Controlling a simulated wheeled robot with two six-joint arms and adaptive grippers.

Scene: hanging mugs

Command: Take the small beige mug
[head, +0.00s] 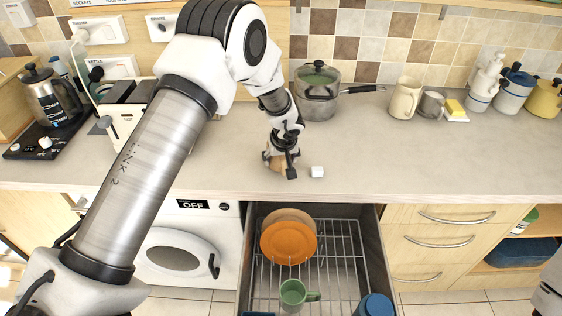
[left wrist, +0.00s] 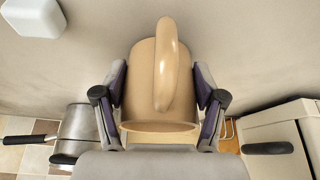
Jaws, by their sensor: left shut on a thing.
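The small beige mug (left wrist: 143,88) fills the middle of the left wrist view, its handle toward the camera and its rim at the lower side. My left gripper (left wrist: 160,97) has one finger on each side of the mug and is shut on it. In the head view, the left gripper (head: 281,165) is low over the countertop, left of a small white block. The mug (head: 277,162) is partly hidden there by the fingers. I cannot tell whether it touches the counter. My right gripper is not in view.
A small white block (head: 317,172) lies close right of the gripper. A lidded pot (head: 318,100) stands behind. A cream jug (head: 405,98) is at the back right. Below the counter (head: 370,165), an open drawer holds an orange plate (head: 288,243) and a green mug (head: 293,293).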

